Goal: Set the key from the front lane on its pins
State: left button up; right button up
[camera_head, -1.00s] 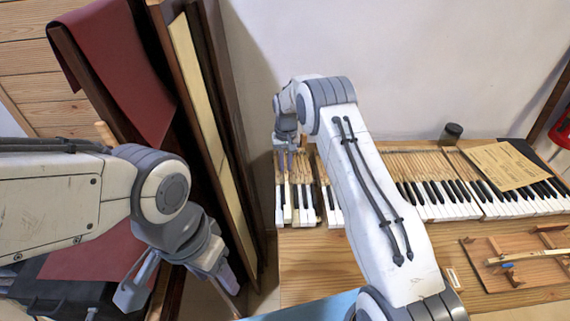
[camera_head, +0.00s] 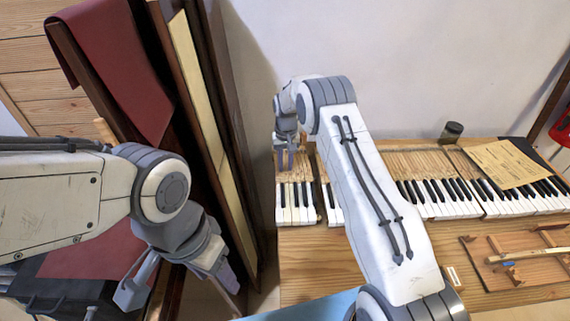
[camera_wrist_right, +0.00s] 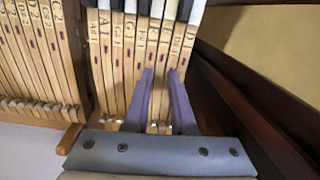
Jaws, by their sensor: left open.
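The piano keyboard (camera_head: 430,205) lies on the wooden bench, its wooden key sticks running back from the white fronts. At its left end, white keys (camera_head: 293,204) lie side by side, their fronts about level. My right gripper (camera_head: 287,158) is over the sticks of this left section. In the right wrist view my right gripper (camera_wrist_right: 160,75) has its two purple fingers apart, with lettered key sticks (camera_wrist_right: 128,50) beneath and between them. I see no key lifted in it. My left gripper (camera_head: 180,285) is open and empty at the lower left, away from the keyboard.
A wooden tray (camera_head: 480,258) with a pale stick and a blue piece lies on the bench's front right. A tall dark wooden panel (camera_head: 215,120) stands close left of the keyboard.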

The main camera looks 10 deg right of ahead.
jog(key=shift+r+p, duration=0.7)
jog(key=shift+r, duration=0.45)
jog(key=shift+o, duration=0.3)
jog(key=o, duration=0.5)
jog(key=shift+r+p, duration=1.6)
jog(key=shift+r, duration=0.9)
